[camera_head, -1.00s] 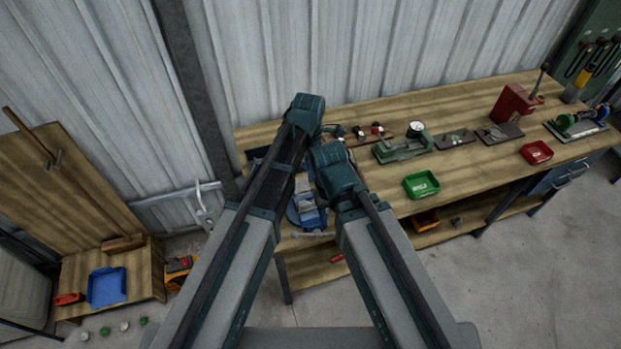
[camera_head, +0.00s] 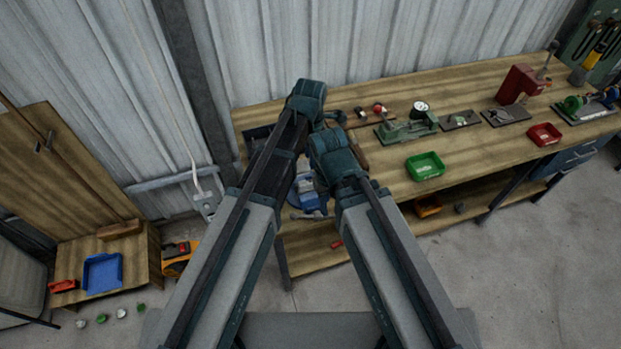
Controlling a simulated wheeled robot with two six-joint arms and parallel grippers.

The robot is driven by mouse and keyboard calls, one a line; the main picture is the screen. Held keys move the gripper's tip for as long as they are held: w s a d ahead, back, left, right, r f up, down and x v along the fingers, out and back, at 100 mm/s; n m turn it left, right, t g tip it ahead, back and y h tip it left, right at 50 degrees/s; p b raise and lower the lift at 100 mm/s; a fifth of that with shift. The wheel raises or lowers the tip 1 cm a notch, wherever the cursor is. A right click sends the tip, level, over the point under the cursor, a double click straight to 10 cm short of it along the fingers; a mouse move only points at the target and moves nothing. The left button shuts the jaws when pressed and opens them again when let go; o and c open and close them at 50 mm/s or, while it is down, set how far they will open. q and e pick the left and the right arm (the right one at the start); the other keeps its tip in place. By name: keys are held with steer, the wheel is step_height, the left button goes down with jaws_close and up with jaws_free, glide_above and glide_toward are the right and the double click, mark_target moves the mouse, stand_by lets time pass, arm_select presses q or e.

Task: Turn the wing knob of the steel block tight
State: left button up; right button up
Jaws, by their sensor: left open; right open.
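My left gripper (camera_head: 330,118) is the higher one, over the left part of the wooden bench (camera_head: 450,85). It is open, and its fingers are small and hard to make out behind my wrist. My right gripper (camera_head: 345,158) is open just below it, also over the bench's left part, its fingertips mostly hidden by my wrist. I cannot pick out the steel block or its wing knob with certainty. Small parts with red tops (camera_head: 379,109) stand to the right of my grippers. A blue vise-like tool (camera_head: 308,192) shows between my forearms, partly hidden.
A green fixture (camera_head: 394,131) with a dial gauge (camera_head: 420,107), dark plates (camera_head: 460,121), a green tray (camera_head: 425,166) and a red tray (camera_head: 544,134) are on the bench. A red press (camera_head: 519,84) stands farther right. A corrugated wall (camera_head: 400,35) backs the bench.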

mark_target(310, 176)
arm_select(q)
step_height(310, 176, down, 8)
steer(key=b, duration=0.7)
steer(key=shift+f, duration=0.1)
jaws_close()
